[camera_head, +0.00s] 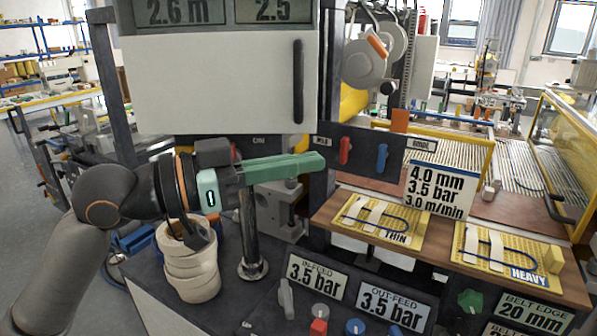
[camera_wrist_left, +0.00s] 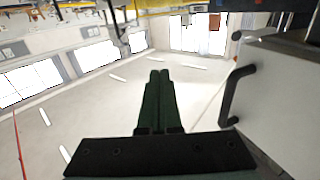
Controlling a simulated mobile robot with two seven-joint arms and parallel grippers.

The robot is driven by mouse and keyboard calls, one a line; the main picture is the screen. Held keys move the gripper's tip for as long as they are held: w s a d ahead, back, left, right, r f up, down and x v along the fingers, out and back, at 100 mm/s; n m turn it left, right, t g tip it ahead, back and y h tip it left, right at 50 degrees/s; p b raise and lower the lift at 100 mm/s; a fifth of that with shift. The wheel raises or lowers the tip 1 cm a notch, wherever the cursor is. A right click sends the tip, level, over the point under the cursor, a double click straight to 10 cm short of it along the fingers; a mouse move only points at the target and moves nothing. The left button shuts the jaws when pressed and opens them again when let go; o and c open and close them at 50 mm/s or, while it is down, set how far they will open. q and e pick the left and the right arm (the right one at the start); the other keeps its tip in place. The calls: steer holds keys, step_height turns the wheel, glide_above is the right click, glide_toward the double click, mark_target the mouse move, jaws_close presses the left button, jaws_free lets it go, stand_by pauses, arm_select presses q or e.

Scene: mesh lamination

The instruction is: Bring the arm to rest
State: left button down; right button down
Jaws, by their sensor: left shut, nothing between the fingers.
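My left gripper (camera_head: 318,162) reaches in from the left in the head view, its green fingers pointing right. It is shut with nothing between the fingers, held above the dark bench in front of the white cabinet. In the left wrist view its closed fingers (camera_wrist_left: 160,80) point toward the room's ceiling and windows. My right gripper is in neither view.
A stack of cream rolls (camera_head: 190,270) stands below my left wrist. A metal post (camera_head: 250,235) rises under the fingers. The white cabinet (camera_head: 215,85) with a dark handle is behind. THIN (camera_head: 375,219) and HEAVY (camera_head: 510,256) sample boards lie at the right.

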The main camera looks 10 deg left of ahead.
arm_select(q)
steer(key=s+a+f+n+y, duration=0.1)
steer(key=a+f+n+y, duration=0.15)
steer(key=f, duration=0.65)
steer(key=a+f+n+y, duration=0.1)
steer(key=f+y, duration=0.2)
steer(key=f, duration=0.6)
steer(key=s+a+f+n+y, duration=0.1)
steer(key=f+n+y, duration=0.15)
steer(key=f, duration=0.75)
steer(key=s+a+f+n+g+y, duration=0.25)
steer(key=s+a+f+y, duration=0.2)
steer(key=s+f, duration=0.45)
steer(key=s+a+f+n+g+y, duration=0.25)
steer(key=s+a+f, duration=0.35)
steer(key=s+f, duration=0.35)
steer(key=w+d+f+t, duration=0.2)
steer(key=f, duration=0.3)
steer(key=w+d+f+m+t+h, duration=0.1)
steer(key=w+d+f+t, duration=0.1)
steer(key=f, duration=0.3)
steer(key=shift+w+f+t+h, duration=0.15)
steer(key=shift+f+t+h, duration=0.15)
steer(key=shift+t, duration=0.3)
